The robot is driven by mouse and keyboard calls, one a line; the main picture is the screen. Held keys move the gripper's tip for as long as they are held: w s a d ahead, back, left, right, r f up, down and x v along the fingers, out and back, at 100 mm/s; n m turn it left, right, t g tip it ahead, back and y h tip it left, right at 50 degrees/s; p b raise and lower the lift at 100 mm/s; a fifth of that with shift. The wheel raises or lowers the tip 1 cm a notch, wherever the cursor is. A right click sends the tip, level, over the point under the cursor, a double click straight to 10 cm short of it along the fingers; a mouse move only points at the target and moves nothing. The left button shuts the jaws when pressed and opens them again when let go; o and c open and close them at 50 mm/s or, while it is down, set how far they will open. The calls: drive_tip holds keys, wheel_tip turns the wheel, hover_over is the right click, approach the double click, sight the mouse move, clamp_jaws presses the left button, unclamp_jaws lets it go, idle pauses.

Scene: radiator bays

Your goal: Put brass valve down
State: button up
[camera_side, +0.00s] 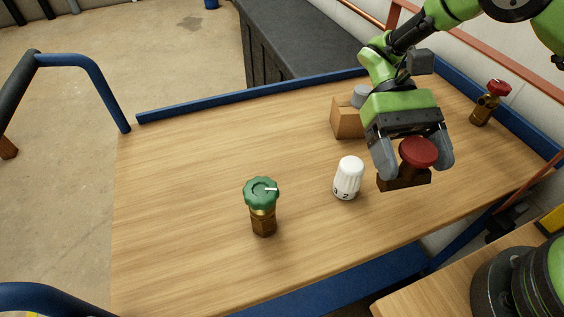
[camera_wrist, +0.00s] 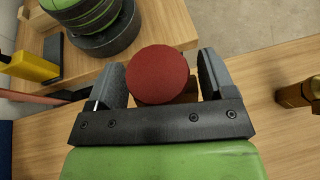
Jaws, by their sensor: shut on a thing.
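My gripper (camera_side: 412,164) is shut on a brass valve with a round red cap (camera_side: 419,151), over the right part of the bench. In the wrist view the red cap (camera_wrist: 157,74) sits between the two grey fingers and hides most of the valve's body. A dark brown block-like shape (camera_side: 404,182) shows just below the cap in the side view. I cannot tell whether it is part of the held thing, or whether the held thing touches the bench.
A white numbered knob (camera_side: 348,178) stands close left of my gripper. A green-capped brass valve (camera_side: 262,208) stands farther left. A wooden block (camera_side: 346,119) and a grey round piece (camera_side: 361,96) are behind. Another red-capped valve (camera_side: 487,105) stands back right. The wooden bench (camera_side: 180,190) is clear at left.

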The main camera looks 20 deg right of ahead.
drive_tip(key=w+a+r+m+t+y, duration=0.2)
drive_tip(key=w+a+m+t+y, duration=0.9)
drive_tip(key=w+a+m+t, duration=0.4)
drive_tip(key=shift+m+g, duration=0.6)
drive_tip(key=shift+g, duration=0.2)
drive_tip(key=f, duration=0.3)
drive_tip(key=w+f, duration=0.1)
drive_tip(key=f, duration=0.5)
drive_tip(key=shift+w+d+f, duration=0.3)
drive_tip(key=shift+d+f, duration=0.1)
